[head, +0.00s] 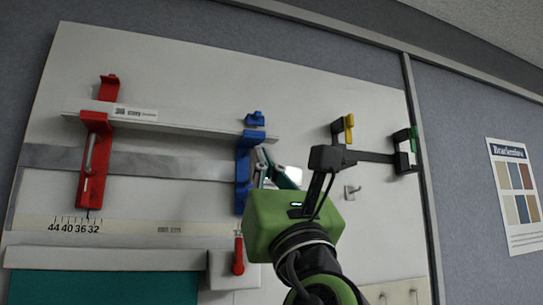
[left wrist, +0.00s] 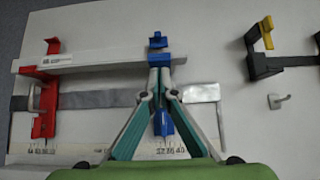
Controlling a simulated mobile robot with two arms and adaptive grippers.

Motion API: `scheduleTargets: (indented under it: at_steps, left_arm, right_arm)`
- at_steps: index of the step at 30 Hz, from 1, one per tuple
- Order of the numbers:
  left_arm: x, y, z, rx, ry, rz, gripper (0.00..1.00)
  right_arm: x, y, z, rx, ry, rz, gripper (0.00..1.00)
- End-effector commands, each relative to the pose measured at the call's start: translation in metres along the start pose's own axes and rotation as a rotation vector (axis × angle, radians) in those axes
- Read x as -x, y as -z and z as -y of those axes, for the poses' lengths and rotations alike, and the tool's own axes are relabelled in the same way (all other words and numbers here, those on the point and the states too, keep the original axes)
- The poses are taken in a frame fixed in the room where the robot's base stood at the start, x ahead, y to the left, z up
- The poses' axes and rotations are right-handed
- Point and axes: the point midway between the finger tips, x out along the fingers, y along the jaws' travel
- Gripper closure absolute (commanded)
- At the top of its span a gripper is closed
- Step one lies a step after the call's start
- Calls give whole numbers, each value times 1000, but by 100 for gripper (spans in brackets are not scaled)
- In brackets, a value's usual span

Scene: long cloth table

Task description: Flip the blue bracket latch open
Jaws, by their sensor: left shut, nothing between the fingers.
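The blue bracket (head: 243,172) is mounted upright on the pale wall board, at the right end of a long rail. It also shows in the left wrist view (left wrist: 161,122), partly behind my fingers. The bracket's latch cannot be made out clearly behind the fingers. My right gripper is not in view.
A red bracket (head: 94,160) holds the rail's left end (head: 90,122). Right of my gripper, a black clamp with yellow (head: 349,128) and green ends and a small hook (head: 352,192) are on the board. A red handle (head: 238,256) hangs below the blue bracket.

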Motion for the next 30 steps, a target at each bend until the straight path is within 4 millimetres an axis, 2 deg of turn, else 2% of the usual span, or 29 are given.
scheduleTargets:
  at_steps: [1, 3, 9, 15, 30]
  left_arm:
    - [-16, -4, 0, -4, -2, -2, 100]
    - [-30, -4, -1, -3, -2, -1, 100]
    - [-45, -22, 0, -1, 0, 0, 100]
    - [-51, -28, 0, 0, 1, 0, 100]
    - [-51, -28, -2, 0, 0, 0, 100]
  right_arm:
    - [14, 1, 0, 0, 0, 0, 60]
    - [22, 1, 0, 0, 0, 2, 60]
    - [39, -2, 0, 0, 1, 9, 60]
    - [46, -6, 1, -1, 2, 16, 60]
    - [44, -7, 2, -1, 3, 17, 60]
